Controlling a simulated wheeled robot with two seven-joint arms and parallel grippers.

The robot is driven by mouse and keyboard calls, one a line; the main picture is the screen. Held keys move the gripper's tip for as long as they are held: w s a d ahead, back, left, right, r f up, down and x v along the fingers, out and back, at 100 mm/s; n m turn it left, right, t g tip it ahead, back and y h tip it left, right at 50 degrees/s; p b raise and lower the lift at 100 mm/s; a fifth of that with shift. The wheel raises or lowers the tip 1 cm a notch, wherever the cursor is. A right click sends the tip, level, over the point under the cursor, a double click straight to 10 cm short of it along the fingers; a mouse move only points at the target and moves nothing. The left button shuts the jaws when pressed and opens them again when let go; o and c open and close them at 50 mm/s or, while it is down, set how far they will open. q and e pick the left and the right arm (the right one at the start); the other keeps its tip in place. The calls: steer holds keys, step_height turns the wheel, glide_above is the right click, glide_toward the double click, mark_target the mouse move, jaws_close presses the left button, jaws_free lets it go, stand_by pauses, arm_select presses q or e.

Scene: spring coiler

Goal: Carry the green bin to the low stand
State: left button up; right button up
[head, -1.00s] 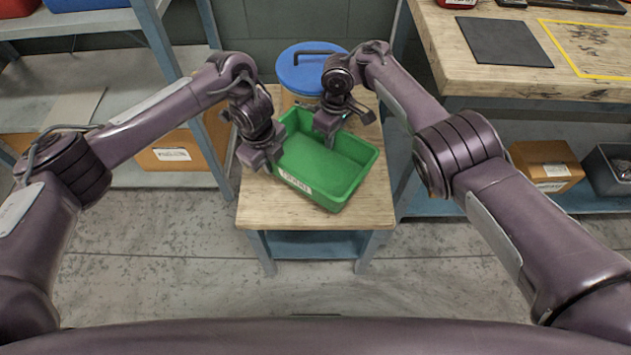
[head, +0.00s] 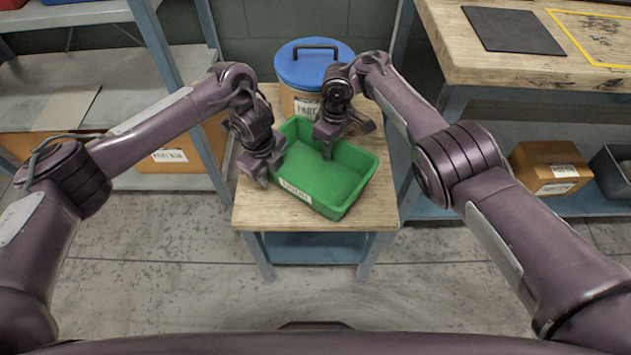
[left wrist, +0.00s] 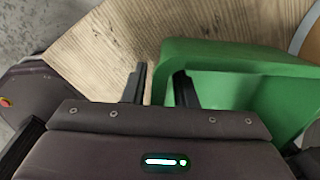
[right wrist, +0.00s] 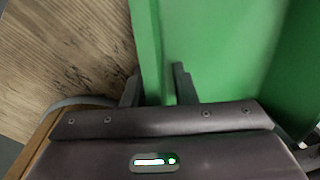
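The green bin (head: 335,185) rests upright on a small wood-topped stand (head: 375,207) and looks empty. It has a white label on its front wall. My left gripper (head: 265,172) is at the bin's left wall. In the left wrist view its fingers (left wrist: 159,88) are apart, one over the wood outside and one inside the bin, with the green wall between. My right gripper (head: 345,138) is at the back wall. In the right wrist view its fingers (right wrist: 157,86) are apart on either side of the wall. Whether any finger touches the wall is unclear.
A round container with a blue lid (head: 315,65) stands just behind the bin. A workbench (head: 480,60) with a black mat is at right, with a cardboard box (head: 550,168) on its lower shelf. Shelving (head: 120,100) is at left. The floor in front is clear.

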arm_select(q)
steer(key=shift+w+r, duration=0.1)
steer(key=shift+r, duration=0.45)
step_height(320, 180, up, 11)
steer(key=shift+s+a, duration=0.2)
steer(key=shift+s, duration=0.25)
arm_select(e)
steer(key=r, duration=0.7)
steer(key=shift+w+d+r, duration=0.1)
steer(key=shift+w+r, duration=0.1)
steer(key=shift+r, duration=0.05)
arm_select(q)
steer(key=shift+f, duration=0.1)
